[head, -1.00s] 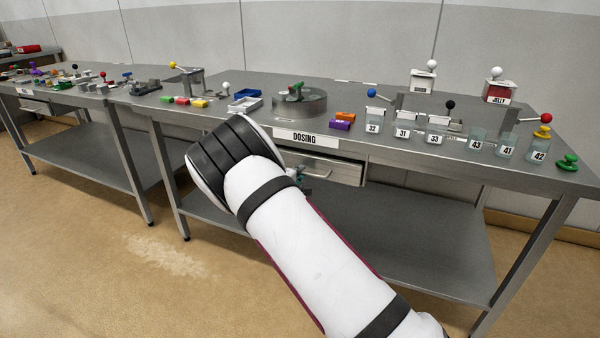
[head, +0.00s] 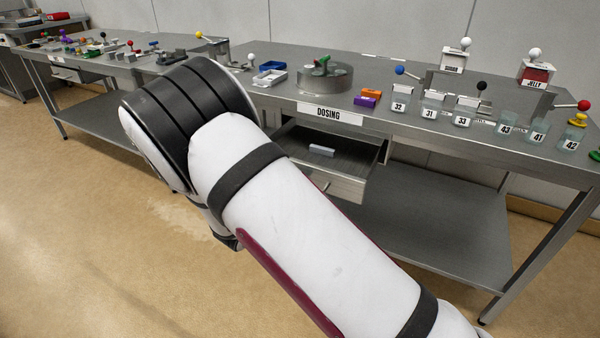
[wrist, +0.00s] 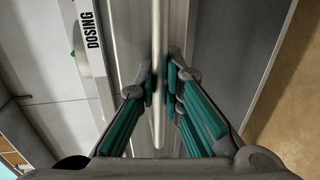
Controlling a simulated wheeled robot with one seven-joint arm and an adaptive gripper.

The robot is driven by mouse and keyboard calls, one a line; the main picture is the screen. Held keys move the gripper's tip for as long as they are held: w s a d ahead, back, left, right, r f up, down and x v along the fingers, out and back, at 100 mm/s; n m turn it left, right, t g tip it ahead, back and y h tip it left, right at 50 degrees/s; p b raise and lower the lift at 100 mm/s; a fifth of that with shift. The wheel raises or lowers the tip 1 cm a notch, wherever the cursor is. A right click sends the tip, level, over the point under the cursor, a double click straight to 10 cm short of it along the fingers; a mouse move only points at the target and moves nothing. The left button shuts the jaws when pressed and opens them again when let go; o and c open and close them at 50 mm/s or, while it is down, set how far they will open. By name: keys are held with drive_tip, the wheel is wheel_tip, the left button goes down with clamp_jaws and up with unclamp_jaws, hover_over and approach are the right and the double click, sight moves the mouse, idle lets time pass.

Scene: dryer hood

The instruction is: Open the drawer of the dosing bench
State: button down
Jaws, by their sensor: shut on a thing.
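The dosing bench (head: 420,125) is a grey steel table with a "DOSING" label (head: 330,113) on its front edge. Its drawer (head: 348,188) stands out from under the top, open, with its inside showing in the head view. In the wrist view, the drawer's bar handle (wrist: 158,45) runs up the middle. My gripper (wrist: 161,82) is shut on this handle, with teal-padded fingers on both sides of it. In the head view my arm hides the gripper and the left part of the drawer front.
A small pale block (head: 321,150) lies in the drawer. A lower shelf (head: 430,220) lies beneath. The floor (head: 90,230) in front is clear.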

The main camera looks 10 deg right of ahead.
drive_tip(key=shift+v, duration=0.9)
drive_tip(key=shift+f, duration=0.2)
drive_tip(key=c, duration=1.7)
unclamp_jaws()
drive_tip(key=shift+s+a, duration=0.1)
drive_tip(key=v, duration=1.1)
drive_tip(key=shift+s+a+r, duration=0.1)
drive_tip(key=shift+s+a, duration=0.15)
drive_tip(key=shift+s, duration=0.05)
drive_tip(key=shift+d, duration=0.1)
